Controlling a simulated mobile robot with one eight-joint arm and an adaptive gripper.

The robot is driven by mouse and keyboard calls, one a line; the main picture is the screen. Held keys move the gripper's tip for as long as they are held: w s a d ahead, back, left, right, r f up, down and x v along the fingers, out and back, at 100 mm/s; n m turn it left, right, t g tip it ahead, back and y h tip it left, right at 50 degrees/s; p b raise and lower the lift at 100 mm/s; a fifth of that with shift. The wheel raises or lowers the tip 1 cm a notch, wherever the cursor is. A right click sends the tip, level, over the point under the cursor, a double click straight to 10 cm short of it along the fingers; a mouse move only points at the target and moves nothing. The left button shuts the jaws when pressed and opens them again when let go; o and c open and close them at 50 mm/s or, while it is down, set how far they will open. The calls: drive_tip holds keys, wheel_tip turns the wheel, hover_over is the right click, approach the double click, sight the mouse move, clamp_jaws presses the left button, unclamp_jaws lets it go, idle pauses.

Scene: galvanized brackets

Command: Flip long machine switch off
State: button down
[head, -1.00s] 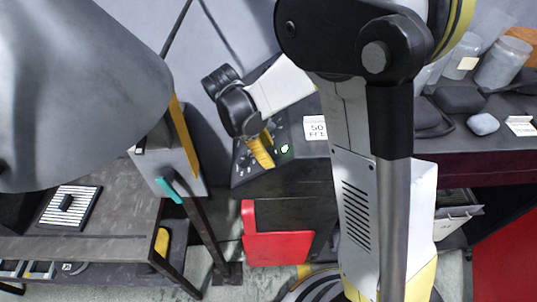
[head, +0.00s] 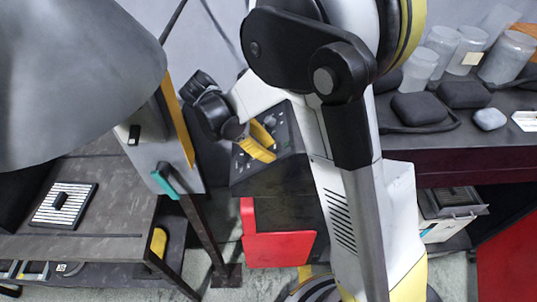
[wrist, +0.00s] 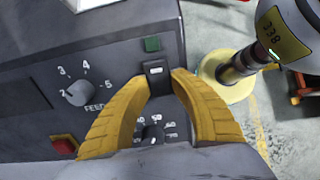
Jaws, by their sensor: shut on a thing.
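The machine's dark control panel (head: 245,168) is in the middle of the head view. In the head view, my gripper (head: 270,145) is at the panel, and the switch is too small to make out there.
The panel also holds a FEED dial (wrist: 80,92), a small knob (wrist: 152,132) and a red button (wrist: 64,146). A grey box with a teal handle (head: 165,183) is at left. Jars (head: 505,58) stand on the right bench.

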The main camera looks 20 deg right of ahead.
idle(0.3)
drive_tip(key=c, duration=1.1)
unclamp_jaws()
wheel_tip(320, 180, up, 10)
